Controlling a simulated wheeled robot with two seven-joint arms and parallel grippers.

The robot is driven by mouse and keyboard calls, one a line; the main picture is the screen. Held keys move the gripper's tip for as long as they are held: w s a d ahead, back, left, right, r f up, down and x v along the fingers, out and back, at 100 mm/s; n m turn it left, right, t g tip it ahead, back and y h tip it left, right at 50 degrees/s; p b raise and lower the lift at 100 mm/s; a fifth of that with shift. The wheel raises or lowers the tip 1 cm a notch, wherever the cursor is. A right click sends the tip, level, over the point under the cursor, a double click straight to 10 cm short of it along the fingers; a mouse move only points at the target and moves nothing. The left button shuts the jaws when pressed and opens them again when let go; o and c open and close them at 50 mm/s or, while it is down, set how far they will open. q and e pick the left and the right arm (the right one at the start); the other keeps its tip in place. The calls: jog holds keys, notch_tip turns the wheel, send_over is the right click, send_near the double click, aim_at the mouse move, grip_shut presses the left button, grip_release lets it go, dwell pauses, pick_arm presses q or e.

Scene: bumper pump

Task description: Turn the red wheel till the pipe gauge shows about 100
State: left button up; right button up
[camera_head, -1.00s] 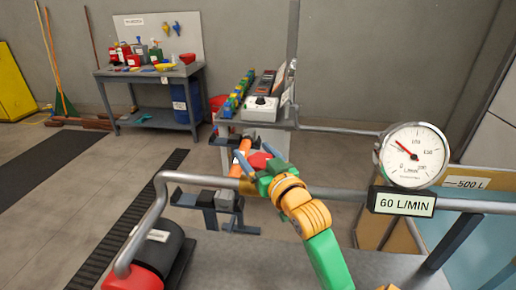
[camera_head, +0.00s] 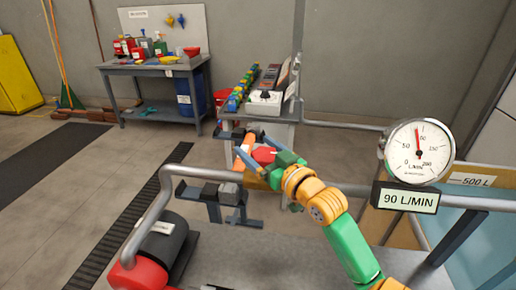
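The red wheel (camera_head: 264,155) is partly hidden in the middle of the head view, behind the green palm of my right gripper (camera_head: 274,164). Its blue-grey fingers are spread to either side of the wheel and appear to hold it; the exact contact is hidden. The round white pipe gauge (camera_head: 417,152) is at the right, its red needle nearly straight up, a little short of the 100 mark. The display below it (camera_head: 410,199) reads 90 L/MIN. My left gripper is not in view.
An orange part (camera_head: 245,149) is beside the wheel. A workbench (camera_head: 150,70) stands at the back left.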

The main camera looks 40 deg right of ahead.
aim_at(268, 159)
jog(key=shift+f, duration=0.1)
jog(key=shift+s+f, duration=0.1)
jog(key=shift+s, duration=0.25)
jog(key=s, duration=0.1)
jog(key=s+b, duration=0.1)
jog(key=s, duration=0.1)
jog(key=shift+s+a+f, duration=0.1)
jog(key=shift+s+a, duration=0.05)
jog(key=shift+a, duration=0.05)
jog(key=shift+s+a+r+p, duration=0.1)
jog(key=shift+s+r+p, duration=0.15)
jog(key=shift+s+p, duration=0.3)
jog(key=shift+s+a+r+p, duration=0.1)
jog(key=shift+s+r+p, duration=0.2)
jog(key=shift+p, duration=0.4)
jog(key=shift+s+f+p, duration=0.3)
jog(key=shift+s+p, duration=0.2)
jog(key=shift+s, duration=0.15)
